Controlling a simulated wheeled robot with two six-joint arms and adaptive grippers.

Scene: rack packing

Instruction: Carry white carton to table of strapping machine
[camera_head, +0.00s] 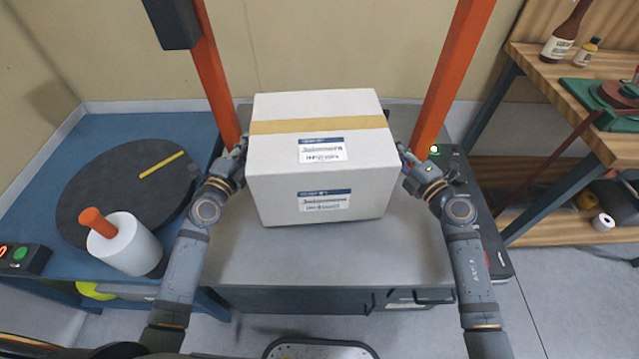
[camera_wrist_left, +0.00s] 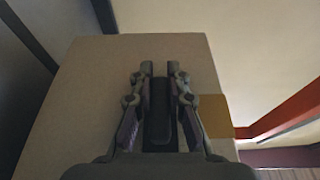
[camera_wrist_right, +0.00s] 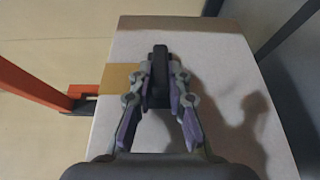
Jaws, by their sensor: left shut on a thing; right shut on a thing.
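The white carton (camera_head: 275,185) with a tan tape band and two labels is between my two grippers, upright over the grey table of the strapping machine (camera_head: 320,262). Whether its bottom touches the table is unclear. My left gripper (camera_head: 238,150) is shut on the carton's left side; the left wrist view shows its fingers (camera_wrist_left: 160,75) against the carton wall (camera_wrist_left: 90,85). My right gripper (camera_head: 402,155) is shut on the right side; the right wrist view shows its fingers (camera_wrist_right: 160,60) against the carton wall (camera_wrist_right: 215,65). The contact points are partly hidden.
Orange posts, left (camera_head: 212,75) and right (camera_head: 452,70), flank the carton. A blue bench (camera_head: 85,150) with a dark turntable (camera_head: 110,200) and a white roll (camera_head: 125,245) is at left. A wooden workbench (camera_head: 535,75) stands at right. The table's front is clear.

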